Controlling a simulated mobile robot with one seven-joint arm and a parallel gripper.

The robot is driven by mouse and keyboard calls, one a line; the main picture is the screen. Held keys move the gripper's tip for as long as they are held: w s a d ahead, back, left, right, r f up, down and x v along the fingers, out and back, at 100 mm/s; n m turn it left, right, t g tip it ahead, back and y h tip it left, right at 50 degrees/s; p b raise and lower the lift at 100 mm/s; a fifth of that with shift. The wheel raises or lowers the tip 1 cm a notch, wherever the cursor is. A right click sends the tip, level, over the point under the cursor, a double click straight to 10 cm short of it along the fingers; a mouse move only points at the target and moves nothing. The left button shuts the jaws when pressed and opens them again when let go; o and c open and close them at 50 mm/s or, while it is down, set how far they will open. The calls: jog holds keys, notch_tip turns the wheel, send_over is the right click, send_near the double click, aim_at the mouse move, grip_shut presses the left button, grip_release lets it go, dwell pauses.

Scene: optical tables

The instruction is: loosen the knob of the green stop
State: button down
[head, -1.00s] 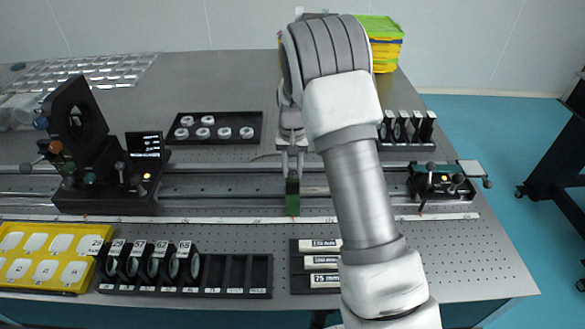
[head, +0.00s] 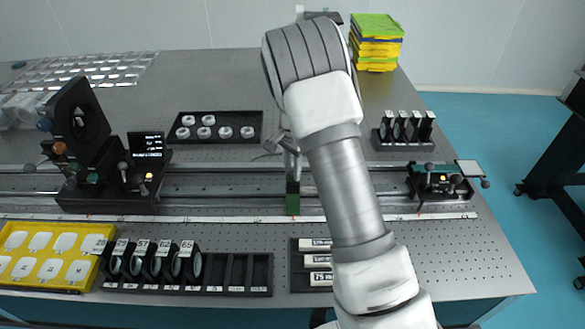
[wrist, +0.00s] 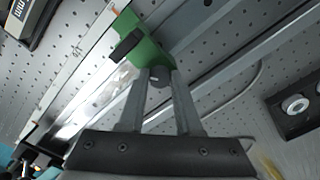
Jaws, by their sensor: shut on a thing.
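The green stop (head: 292,204) sits on the rail near the middle of the table. It is larger in the wrist view (wrist: 150,52), with a black piece at its side. Its dark round knob (wrist: 159,77) faces my gripper (wrist: 158,80). The two fingertips are on either side of the knob, and my gripper is shut on it. In the head view my gripper (head: 292,172) reaches the stop from behind, and the knob is too small to make out there.
The long rail (head: 230,198) runs across the table, with a black device (head: 112,185) at left and a small carriage (head: 440,182) at right. A lens rack (head: 230,275) stands in front. A tray of white rings (head: 215,128) and a holder rack (head: 405,130) lie behind.

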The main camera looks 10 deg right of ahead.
aim_at(292, 173)
dwell(0.3)
jog(key=c, duration=0.6)
grip_release()
notch_tip(292, 173, up, 18)
jog(key=p, duration=0.1)
jog(key=shift+f, duration=0.25)
